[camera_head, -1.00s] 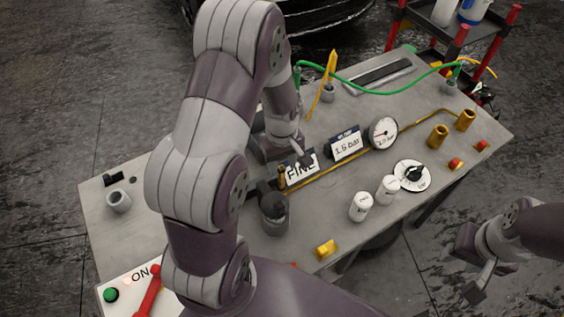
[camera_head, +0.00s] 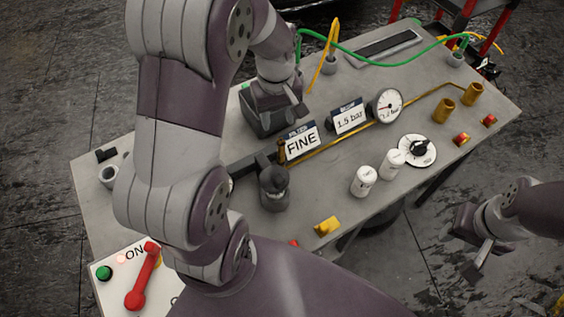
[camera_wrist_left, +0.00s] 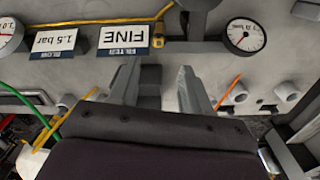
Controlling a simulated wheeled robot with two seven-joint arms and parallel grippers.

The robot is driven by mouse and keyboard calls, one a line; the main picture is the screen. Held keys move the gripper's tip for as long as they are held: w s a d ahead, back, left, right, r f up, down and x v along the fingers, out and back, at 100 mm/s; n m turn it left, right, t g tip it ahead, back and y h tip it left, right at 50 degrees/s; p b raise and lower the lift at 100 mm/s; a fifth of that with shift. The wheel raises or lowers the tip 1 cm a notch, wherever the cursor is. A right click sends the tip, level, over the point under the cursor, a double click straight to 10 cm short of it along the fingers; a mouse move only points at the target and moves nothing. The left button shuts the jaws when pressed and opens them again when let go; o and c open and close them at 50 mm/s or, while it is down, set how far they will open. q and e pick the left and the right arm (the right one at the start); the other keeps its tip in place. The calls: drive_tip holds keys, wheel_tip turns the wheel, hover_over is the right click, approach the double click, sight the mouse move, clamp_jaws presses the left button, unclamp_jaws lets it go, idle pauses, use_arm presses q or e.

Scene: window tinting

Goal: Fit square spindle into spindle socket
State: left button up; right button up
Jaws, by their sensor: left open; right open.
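I cannot pick out the square spindle or the spindle socket for certain. A dark grey round-topped fitting (camera_head: 274,188) stands upright at the near middle of the bench, joined to a dark block and a brass pipe (camera_head: 345,143). My left gripper (camera_head: 299,107) is over the bench, behind the FINE sign (camera_head: 301,143). In the left wrist view its fingers (camera_wrist_left: 158,80) are apart, with a dark grey block (camera_wrist_left: 150,76) seen between or beyond them and no hold visible. My right gripper (camera_head: 480,262) hangs empty off the bench's right side.
The bench (camera_head: 225,250) holds a 1.5 bar sign (camera_head: 349,117), a gauge (camera_head: 387,105), two white cylinders (camera_head: 364,181), a dial (camera_head: 417,151) and brass cups (camera_head: 443,110). A red lever (camera_head: 142,278) lies near left. A green hose (camera_head: 375,65) crosses the back.

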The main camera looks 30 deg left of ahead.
sight(281, 140)
use_arm(q)
drive_tip(key=f+p, duration=0.1)
drive_tip(key=f, duration=0.2)
drive_tip(key=f+n+p, duration=0.1)
drive_tip(key=f, duration=0.3)
drive_tip(key=d+f+n+p, duration=0.1)
drive_tip(key=f, duration=0.2)
drive_tip(key=shift+s+f, duration=0.2)
drive_tip(key=shift+f, duration=0.2)
drive_tip(key=shift+w+f, duration=0.1)
drive_tip(key=shift+f, duration=0.15)
clamp_jaws()
use_arm(e)
drive_tip(key=r, duration=0.3)
drive_tip(key=shift+s+d+r, duration=0.15)
drive_tip(key=shift+s+r, duration=0.2)
